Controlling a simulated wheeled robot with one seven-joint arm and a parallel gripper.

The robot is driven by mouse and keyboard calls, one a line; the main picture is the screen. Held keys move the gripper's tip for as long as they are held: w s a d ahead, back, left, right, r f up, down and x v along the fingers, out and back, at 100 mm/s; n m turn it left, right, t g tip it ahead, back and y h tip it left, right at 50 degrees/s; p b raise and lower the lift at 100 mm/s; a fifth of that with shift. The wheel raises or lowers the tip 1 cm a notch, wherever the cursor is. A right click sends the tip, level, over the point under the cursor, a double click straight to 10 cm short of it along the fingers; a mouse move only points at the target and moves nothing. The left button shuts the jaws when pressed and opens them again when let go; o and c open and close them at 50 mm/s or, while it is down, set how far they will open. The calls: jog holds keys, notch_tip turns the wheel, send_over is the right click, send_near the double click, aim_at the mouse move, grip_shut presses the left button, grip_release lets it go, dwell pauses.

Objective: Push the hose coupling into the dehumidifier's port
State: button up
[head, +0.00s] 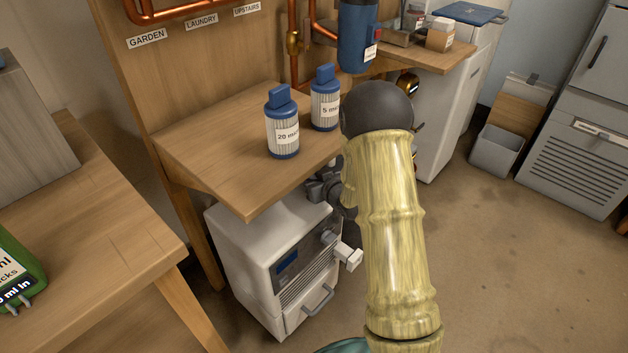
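The dehumidifier (262,262) is a white box on the floor under the wooden shelf, with a small blue display, a slatted grille and a grey handle on its front. My yellow arm hides part of its right side. My gripper (342,250) is mostly hidden behind the arm; pale blocks that look like its fingertips show in front of the dehumidifier's upper right front. I cannot tell whether they touch it or hold anything. I cannot make out the hose coupling or the port.
A wooden shelf (215,140) overhangs the dehumidifier and carries two blue-capped filter cartridges (282,125). A wooden bench (80,240) stands at the left with a green container (18,262). Copper pipes (292,45) run behind. The floor at the right (500,260) is clear.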

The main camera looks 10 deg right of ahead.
notch_tip(320, 180, up, 3)
jog(key=shift+s+p, duration=0.15)
jog(key=shift+p, duration=0.45)
jog(key=s+d+p, duration=0.2)
jog(key=s+p, duration=0.3)
jog(key=s, duration=0.3)
jog(key=s+d+p, duration=0.3)
jog(key=s+p, duration=0.2)
jog(key=s, duration=0.4)
jog(key=shift+d+f, duration=0.15)
jog(key=shift+f, duration=0.05)
jog(key=shift+f, duration=0.1)
jog(key=shift+w, duration=0.1)
